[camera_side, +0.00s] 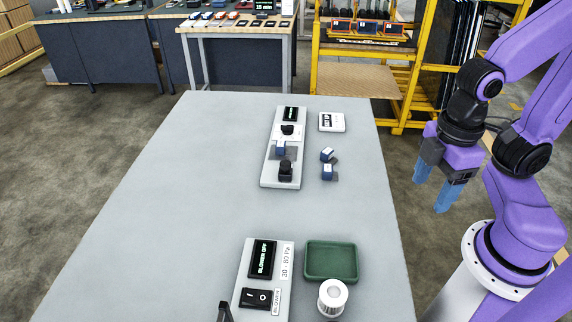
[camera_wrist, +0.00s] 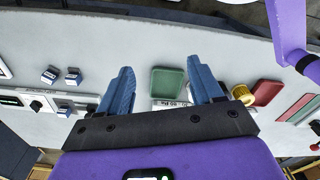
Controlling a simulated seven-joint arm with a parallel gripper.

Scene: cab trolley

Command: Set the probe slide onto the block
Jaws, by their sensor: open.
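Two small blue-and-white pieces, one (camera_side: 327,155) behind the other (camera_side: 328,173), sit on the grey table right of a long white panel (camera_side: 270,178). A similar blue-and-white piece (camera_side: 280,148) is on the panel between two black knobs. I cannot tell which is the probe slide and which the block. The wrist view shows one loose piece (camera_wrist: 50,74), a darker one (camera_wrist: 73,77) and the piece on the panel (camera_wrist: 64,109). My gripper (camera_side: 432,190) is open and empty, off the table's right edge. Its blue fingers are spread in the wrist view (camera_wrist: 160,66).
A green tray (camera_side: 331,278), a white cylinder (camera_side: 332,298) and a blower switch panel (camera_side: 285,276) are at the near end. A white box (camera_side: 331,121) lies by the panel's far end. A red tray (camera_wrist: 267,93) shows in the wrist view. The table's left half is clear.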

